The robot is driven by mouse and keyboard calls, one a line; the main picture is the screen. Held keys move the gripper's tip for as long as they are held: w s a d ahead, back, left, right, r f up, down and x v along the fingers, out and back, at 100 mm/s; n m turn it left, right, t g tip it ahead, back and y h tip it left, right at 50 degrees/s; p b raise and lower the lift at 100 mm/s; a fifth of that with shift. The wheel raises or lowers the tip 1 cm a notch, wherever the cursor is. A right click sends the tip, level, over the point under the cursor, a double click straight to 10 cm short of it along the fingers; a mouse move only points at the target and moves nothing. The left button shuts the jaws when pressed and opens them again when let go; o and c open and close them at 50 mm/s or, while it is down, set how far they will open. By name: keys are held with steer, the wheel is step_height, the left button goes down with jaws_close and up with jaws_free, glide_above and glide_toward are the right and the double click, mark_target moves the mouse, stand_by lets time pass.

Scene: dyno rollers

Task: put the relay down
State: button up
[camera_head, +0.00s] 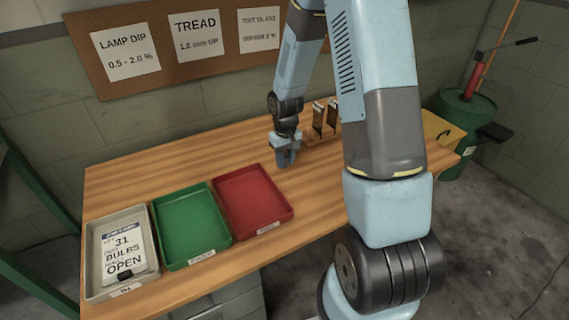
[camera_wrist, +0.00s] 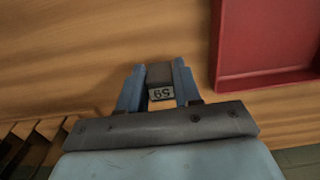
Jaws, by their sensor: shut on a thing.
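The relay (camera_wrist: 160,78) is a small dark block with a pale label that reads 59 upside down in the wrist view. My gripper (camera_wrist: 158,88) is shut on it, with one blue finger on each side. In the head view my gripper (camera_head: 286,158) points down over the wooden bench, to the right of the red tray (camera_head: 252,172). The relay is mostly hidden by the fingers there. I cannot tell whether it touches the bench top.
A green tray (camera_head: 192,200) and a grey tray (camera_head: 97,292) with a card and a small black item stand left of the red tray. A slotted wooden rack (camera_head: 318,138) stands behind my gripper to the right. The bench (camera_head: 185,160) is clear behind the trays.

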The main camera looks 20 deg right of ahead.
steer(key=shift+f, duration=1)
steer(key=shift+f, duration=0.1)
steer(key=o, duration=1.1)
steer(key=shift+c, duration=0.2)
